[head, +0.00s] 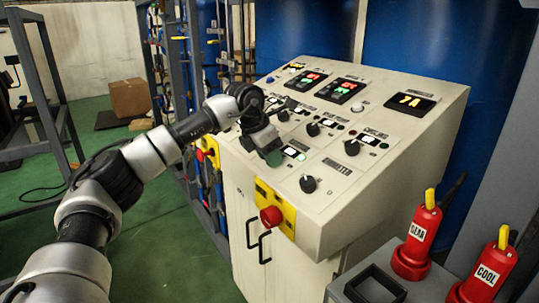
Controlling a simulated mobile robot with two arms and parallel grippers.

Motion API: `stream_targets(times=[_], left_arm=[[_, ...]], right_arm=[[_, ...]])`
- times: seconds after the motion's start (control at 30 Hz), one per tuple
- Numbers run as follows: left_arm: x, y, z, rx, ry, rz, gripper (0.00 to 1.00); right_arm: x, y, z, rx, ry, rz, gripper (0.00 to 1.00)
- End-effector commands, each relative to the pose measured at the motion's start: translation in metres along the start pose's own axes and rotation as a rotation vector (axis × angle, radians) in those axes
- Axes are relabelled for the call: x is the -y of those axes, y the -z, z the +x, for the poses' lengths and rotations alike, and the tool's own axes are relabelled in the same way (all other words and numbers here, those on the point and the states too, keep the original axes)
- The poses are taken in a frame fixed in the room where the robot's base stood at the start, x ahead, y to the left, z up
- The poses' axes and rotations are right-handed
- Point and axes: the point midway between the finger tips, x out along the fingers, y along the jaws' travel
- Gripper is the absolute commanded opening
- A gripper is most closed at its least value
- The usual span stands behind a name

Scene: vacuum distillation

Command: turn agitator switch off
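A cream control cabinet (385,125) with a sloped panel stands in the middle. Black rotary knobs sit on the panel: one (313,129) near the centre, one (352,146) to its right, one (308,184) near the front edge and one (283,115) close beside my arm. The labels are too small to read, so I cannot tell which is the agitator switch. My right gripper is not in view.
A red emergency button (271,216) on a yellow plate is on the cabinet front, with black handles below. Red holders labelled CLEAR (417,240) and COOL (488,268) stand at the lower right. Blue tanks (440,45) stand behind.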

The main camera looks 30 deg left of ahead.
Motion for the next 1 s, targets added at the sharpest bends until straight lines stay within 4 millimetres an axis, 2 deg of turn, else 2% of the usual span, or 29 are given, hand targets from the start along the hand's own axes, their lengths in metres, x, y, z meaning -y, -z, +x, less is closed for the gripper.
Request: stream_targets(times=[0.03, 0.13, 0.17, 0.57, 1.0], left_arm=[[0.0, -0.0001, -0.0002, 0.0, 0.0, 0.0, 0.3], [0.0001, -0.0001, -0.0003, 0.0, 0.0, 0.0, 0.15], [0.0001, -0.0001, -0.0003, 0.0, 0.0, 0.0, 0.13], [0.0002, 0.0, 0.0002, 0.002, 0.0, -0.089, 0.13], [0.0006, 0.0, -0.0001, 0.017, -0.006, -0.461, 0.13]], right_arm=[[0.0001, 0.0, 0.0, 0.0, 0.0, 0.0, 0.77], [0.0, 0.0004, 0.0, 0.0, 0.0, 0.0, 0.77], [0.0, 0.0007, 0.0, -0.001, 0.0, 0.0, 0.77], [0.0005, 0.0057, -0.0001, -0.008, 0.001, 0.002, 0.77], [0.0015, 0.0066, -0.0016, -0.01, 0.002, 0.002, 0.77]])
